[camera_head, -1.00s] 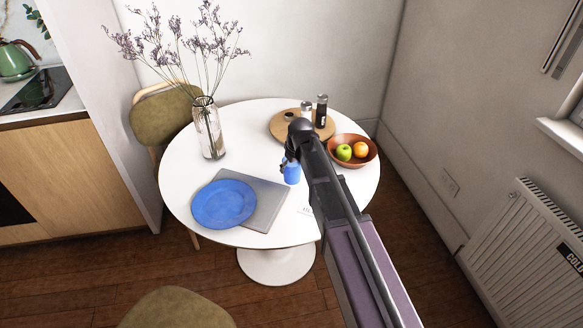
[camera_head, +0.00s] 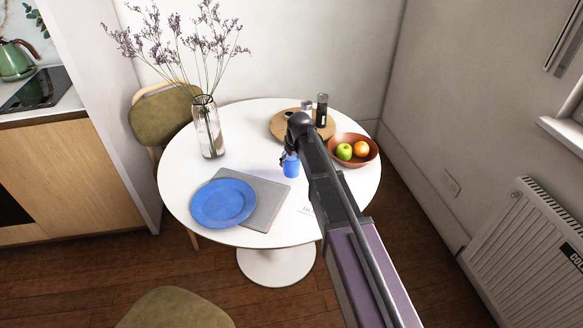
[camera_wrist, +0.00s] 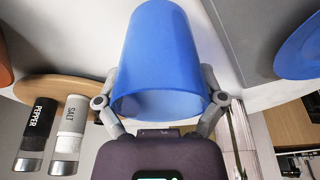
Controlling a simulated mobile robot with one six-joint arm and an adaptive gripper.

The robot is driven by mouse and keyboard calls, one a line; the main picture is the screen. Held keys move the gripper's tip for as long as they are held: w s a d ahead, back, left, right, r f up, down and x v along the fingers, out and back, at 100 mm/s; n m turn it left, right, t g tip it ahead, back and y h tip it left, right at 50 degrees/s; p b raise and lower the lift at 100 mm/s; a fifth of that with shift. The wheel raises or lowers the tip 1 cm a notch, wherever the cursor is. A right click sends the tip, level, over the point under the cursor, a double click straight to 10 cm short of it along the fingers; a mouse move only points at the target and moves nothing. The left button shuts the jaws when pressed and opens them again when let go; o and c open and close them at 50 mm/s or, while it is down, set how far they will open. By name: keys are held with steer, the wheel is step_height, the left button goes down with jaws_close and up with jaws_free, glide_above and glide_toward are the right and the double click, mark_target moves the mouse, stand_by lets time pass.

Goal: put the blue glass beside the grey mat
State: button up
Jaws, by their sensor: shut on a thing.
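The blue glass (camera_head: 291,167) is at the middle right of the white round table, just beyond the upper right corner of the grey mat (camera_head: 268,208). In the wrist view the blue glass (camera_wrist: 160,60) fills the upper middle, between the two fingers of my gripper (camera_wrist: 162,100). My gripper is shut on the glass. In the head view my gripper (camera_head: 288,160) is mostly hidden behind my arm. I cannot tell whether the glass touches the table. The grey mat also shows at the right of the wrist view (camera_wrist: 248,30).
A blue plate (camera_head: 223,203) lies partly on the mat. A glass vase (camera_head: 208,130) with dried flowers stands at the back left. A wooden board (camera_head: 283,125) with shakers (camera_head: 322,110) and a fruit bowl (camera_head: 368,154) are at the back right. The table's left side (camera_head: 180,170) is clear.

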mark_target(296, 165)
steer(key=shift+f+b, duration=0.95)
steer(key=shift+f, duration=0.3)
steer(key=shift+f, duration=0.1)
steer(key=o, duration=1)
steer(key=p+v, duration=1.1)
steer(key=v, duration=0.1)
steer(key=shift+p, duration=0.35)
steer(key=s+d+m+g+h, duration=0.1)
steer(key=s+d+m, duration=0.6)
steer(key=s+d, duration=1.4)
steer(key=s+g, duration=0.1)
steer(key=s, duration=0.1)
steer(key=shift+s+d+f+m+h, duration=0.2)
steer(key=shift+s+d+m+h, duration=0.1)
steer(key=shift+s+h, duration=0.1)
